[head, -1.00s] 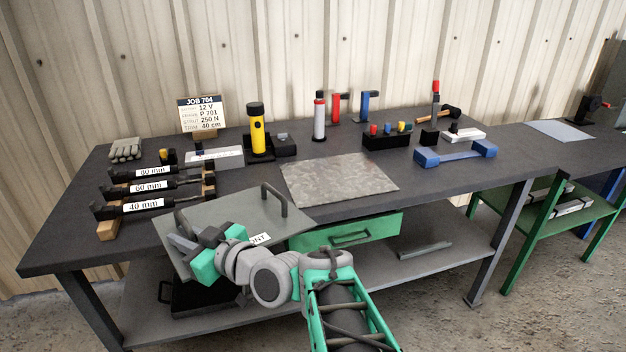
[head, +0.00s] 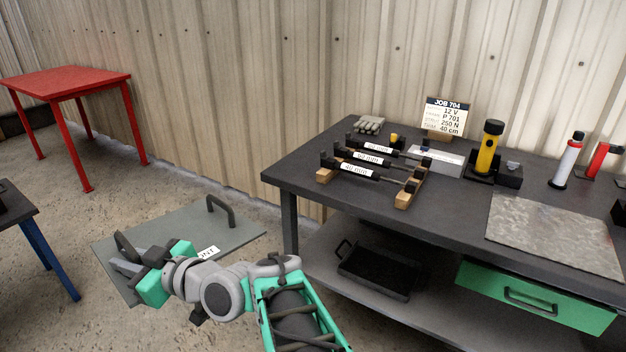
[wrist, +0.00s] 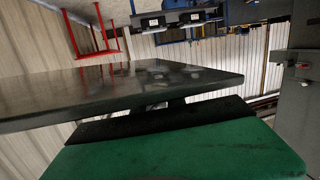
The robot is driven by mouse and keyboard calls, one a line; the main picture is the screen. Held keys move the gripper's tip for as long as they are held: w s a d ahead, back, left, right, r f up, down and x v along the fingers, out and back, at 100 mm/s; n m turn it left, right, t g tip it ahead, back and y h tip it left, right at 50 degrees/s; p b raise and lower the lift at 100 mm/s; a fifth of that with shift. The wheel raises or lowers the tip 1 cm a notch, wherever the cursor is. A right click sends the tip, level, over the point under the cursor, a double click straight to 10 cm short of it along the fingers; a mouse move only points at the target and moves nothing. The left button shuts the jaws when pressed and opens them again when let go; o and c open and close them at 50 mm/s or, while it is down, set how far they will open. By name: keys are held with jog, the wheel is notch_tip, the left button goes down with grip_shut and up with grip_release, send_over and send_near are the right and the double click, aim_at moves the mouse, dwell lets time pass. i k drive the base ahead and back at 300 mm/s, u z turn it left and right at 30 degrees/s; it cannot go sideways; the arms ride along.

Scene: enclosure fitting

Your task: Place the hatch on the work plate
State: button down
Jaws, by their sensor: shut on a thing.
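The hatch (head: 190,238) is a flat grey panel with two dark handles and a white label partly hidden by my arm. My gripper (head: 128,262) is shut on the handle at its left end and holds it over the floor, left of the bench. In the wrist view the hatch (wrist: 120,92) spans the left and middle, beyond a green part of my gripper (wrist: 180,148). The work plate, seemingly the mottled grey sheet (head: 553,236), lies flat and bare on the bench at the right, well apart from the hatch.
The dark bench (head: 300,182) carries labelled struts (head: 370,160), a job sign (head: 444,117) and a yellow torch (head: 488,148). A black tray (head: 375,272) sits on its lower shelf; a green drawer (head: 535,295) hangs under the top. A red table (head: 70,82) stands back left.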

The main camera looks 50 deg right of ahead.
aim_at(550, 235)
jog(key=u, duration=0.4)
jog(key=k, duration=0.8)
jog(key=z, duration=1.55)
jog(key=i, duration=0.5)
